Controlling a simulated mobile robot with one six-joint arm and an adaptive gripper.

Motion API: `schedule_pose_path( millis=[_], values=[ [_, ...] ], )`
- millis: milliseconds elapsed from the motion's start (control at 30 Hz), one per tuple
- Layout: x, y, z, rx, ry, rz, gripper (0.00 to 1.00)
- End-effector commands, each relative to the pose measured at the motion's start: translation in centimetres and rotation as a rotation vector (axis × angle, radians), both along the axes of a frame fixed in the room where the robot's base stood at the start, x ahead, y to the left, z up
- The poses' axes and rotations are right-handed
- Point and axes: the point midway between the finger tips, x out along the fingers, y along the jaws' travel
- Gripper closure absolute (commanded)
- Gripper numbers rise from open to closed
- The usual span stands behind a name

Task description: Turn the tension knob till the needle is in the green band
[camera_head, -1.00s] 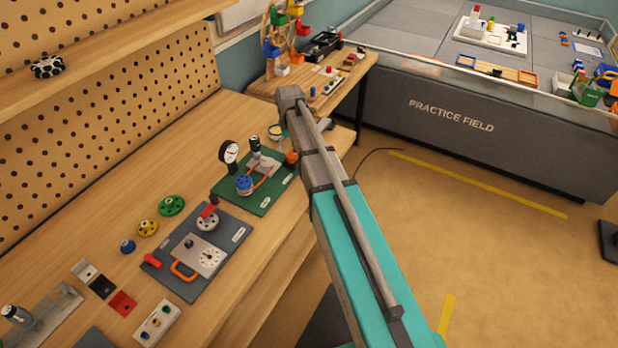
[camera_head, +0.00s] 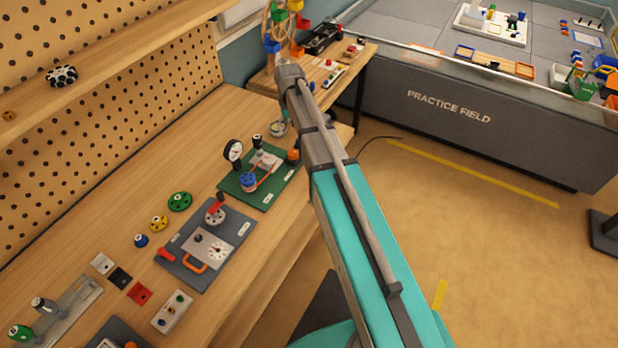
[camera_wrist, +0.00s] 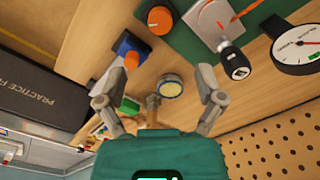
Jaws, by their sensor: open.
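The green board (camera_head: 231,188) lies on the bench with a round white gauge (camera_head: 233,150) standing at its back left. A blue knob-like part (camera_head: 248,182) and a black-topped post (camera_head: 257,141) are also on the board. My gripper (camera_wrist: 158,100) is open and empty, apart from the knobs; my arm hides it in the head view.
A grey board (camera_head: 190,278) with a dial and orange handle lies nearer on the bench. The pegboard (camera_head: 110,120) bounds the bench's back.

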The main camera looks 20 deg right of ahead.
Motion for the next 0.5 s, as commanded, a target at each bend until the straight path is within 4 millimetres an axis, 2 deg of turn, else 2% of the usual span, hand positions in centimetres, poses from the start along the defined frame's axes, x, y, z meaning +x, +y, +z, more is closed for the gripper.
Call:
schedule_pose_path(
  millis=[33,167,500],
  values=[
    [0.0,0.0,0.9,0.0,0.0,0.0,0.13],
    [0.0,0.0,2.0,0.0,0.0,0.0,0.13],
    [-5.0,0.2,0.8,0.0,0.0,0.002,0.13]
  ],
)
